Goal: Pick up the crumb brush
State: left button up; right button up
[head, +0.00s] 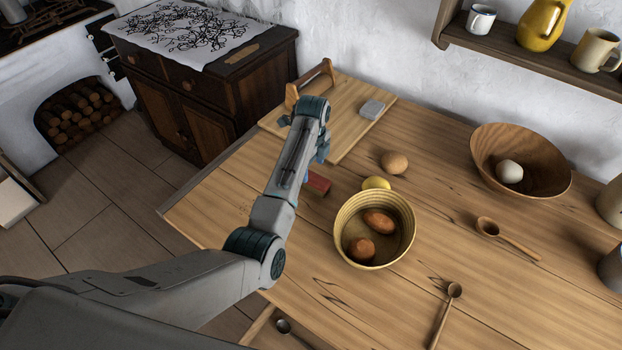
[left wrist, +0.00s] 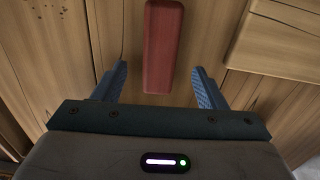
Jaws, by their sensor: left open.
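The crumb brush appears to be the long red bar on the table, partly hidden behind my left arm in the head view (head: 319,184). Its smooth red top fills the upper middle of the left wrist view (left wrist: 163,48); no bristles show. My left gripper (left wrist: 160,72) is open and empty. Its two blue fingers are apart, one to each side of the brush's near end in the picture, and no contact shows. In the head view my forearm mostly hides this gripper. My right gripper is not in view.
A yellow bowl (head: 343,238) with two brown items stands right of the brush, with a lemon (head: 376,183) and a brown egg-like item (head: 394,162) behind. A cutting board (head: 345,140) with a grey block (head: 372,109) lies beyond. Dark crumbs (head: 243,209) lie on the left tabletop, otherwise bare.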

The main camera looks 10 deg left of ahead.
aim_at(311, 176)
pick_arm(q)
jog(key=f+p, duration=0.1)
jog(key=f, duration=0.3)
jog(key=shift+a+f, duration=0.2)
jog(key=shift+w+f, duration=0.1)
jog(key=shift+f, duration=0.4)
jog(key=c, duration=1.1)
notch_tip(311, 176, up, 10)
jog(key=shift+r+b, duration=0.1)
jog(key=shift+b, duration=0.6)
jog(key=o, duration=0.4)
jog(key=shift+c, duration=1.3)
jog(key=shift+d, duration=0.1)
